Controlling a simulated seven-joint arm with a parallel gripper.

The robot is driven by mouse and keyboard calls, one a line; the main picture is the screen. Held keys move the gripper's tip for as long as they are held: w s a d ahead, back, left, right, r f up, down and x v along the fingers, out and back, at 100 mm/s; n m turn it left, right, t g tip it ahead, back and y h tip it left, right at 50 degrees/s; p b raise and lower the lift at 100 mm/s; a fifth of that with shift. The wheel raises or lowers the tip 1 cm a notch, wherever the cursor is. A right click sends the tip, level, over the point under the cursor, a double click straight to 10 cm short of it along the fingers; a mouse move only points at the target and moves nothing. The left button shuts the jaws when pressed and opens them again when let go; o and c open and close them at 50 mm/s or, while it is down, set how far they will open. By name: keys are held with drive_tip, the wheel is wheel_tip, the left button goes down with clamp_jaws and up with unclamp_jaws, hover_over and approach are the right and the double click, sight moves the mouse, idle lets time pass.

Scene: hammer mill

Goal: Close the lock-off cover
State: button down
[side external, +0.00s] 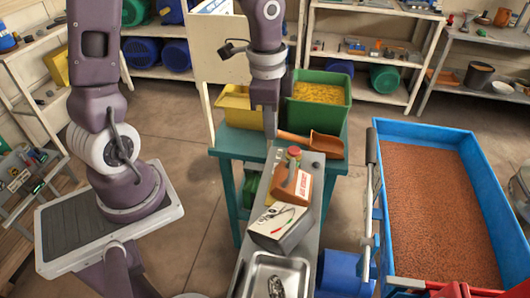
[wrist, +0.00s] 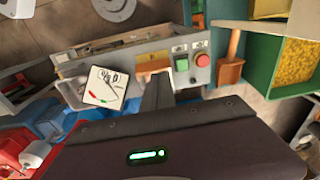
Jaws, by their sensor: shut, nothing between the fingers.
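The machine's control panel shows in the side view below my gripper, with a red button (side external: 294,151) at its far end. In the wrist view the red button (wrist: 203,60) is right of the fingers. An orange piece (side external: 283,186), which looks like the lock-off cover, lies on the panel beside a white label with red lettering (side external: 303,186). Whether it is open or shut is unclear. In the wrist view part of an orange strip (wrist: 153,67) shows behind the fingers. My gripper (side external: 271,136) points down, shut and empty, beyond the button; contact cannot be told.
A white gauge card (side external: 276,219) is at the box's near end, with a metal tray (side external: 270,277) below. Behind are a yellow bin (side external: 234,106), a green bin (side external: 330,113) of grain and an orange scoop (side external: 322,143). A blue trough (side external: 378,130) stands right.

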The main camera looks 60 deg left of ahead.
wheel_tip(320, 180, up, 6)
drive_tip(key=h, duration=0.1)
hover_over(294, 168)
drive_tip(key=f, duration=1.1)
drive_tip(key=shift+w+d+f, duration=0.2)
drive_tip(key=shift+w+d, duration=0.05)
drive_tip(key=shift+d, duration=0.1)
drive_tip(key=shift+s+a+f, duration=0.2)
drive_tip(key=shift+f, duration=0.2)
drive_tip(key=shift+s+a, duration=0.1)
